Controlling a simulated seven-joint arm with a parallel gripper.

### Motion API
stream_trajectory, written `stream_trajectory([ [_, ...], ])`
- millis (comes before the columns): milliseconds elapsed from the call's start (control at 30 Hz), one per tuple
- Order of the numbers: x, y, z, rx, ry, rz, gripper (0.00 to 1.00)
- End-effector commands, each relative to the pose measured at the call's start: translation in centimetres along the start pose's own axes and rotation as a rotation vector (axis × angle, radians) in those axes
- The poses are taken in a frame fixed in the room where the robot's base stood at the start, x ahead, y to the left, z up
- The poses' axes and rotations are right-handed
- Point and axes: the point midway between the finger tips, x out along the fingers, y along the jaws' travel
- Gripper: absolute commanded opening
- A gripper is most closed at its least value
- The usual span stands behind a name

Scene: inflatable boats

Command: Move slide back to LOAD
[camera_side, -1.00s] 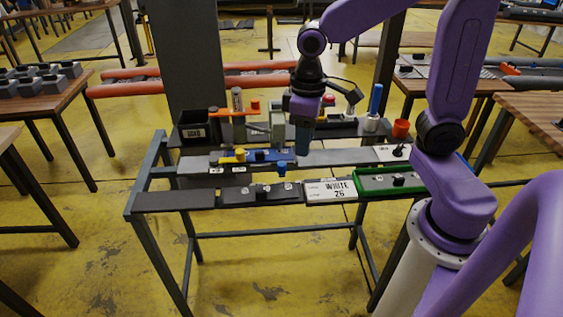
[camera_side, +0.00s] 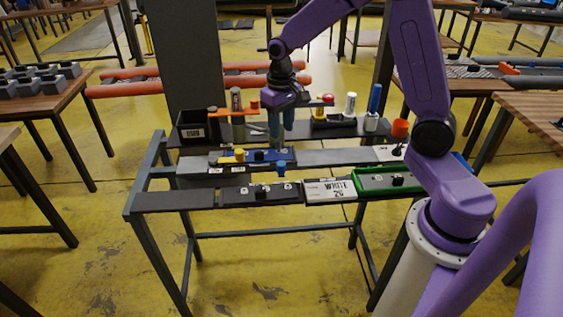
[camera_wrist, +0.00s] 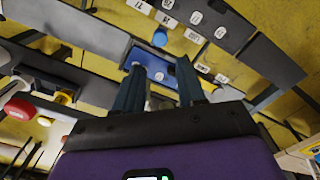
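The blue slide (camera_side: 270,155) sits on the grey middle rail (camera_side: 325,157) of the bench, at the left part of that rail. A yellow knob (camera_side: 239,154) and a black knob (camera_side: 259,155) stand on it. My gripper (camera_side: 281,143) points down over the slide's right end. In the wrist view my gripper (camera_wrist: 158,88) has its two fingers apart, with part of the blue slide (camera_wrist: 158,66) showing between and beyond them. I cannot tell whether the fingers touch it. Small white labels line the rails; I cannot read which one says LOAD.
A black bin (camera_side: 194,132), an orange-armed post (camera_side: 238,108) and upright bottles (camera_side: 372,105) stand along the back.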

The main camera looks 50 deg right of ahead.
Motion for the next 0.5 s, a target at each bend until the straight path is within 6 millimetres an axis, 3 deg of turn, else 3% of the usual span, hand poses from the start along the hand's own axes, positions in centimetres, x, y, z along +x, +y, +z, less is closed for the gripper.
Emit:
stream_trajectory([
  [500, 9.3, 0.0, 0.1, 0.000, -0.004, 0.001, 0.40],
])
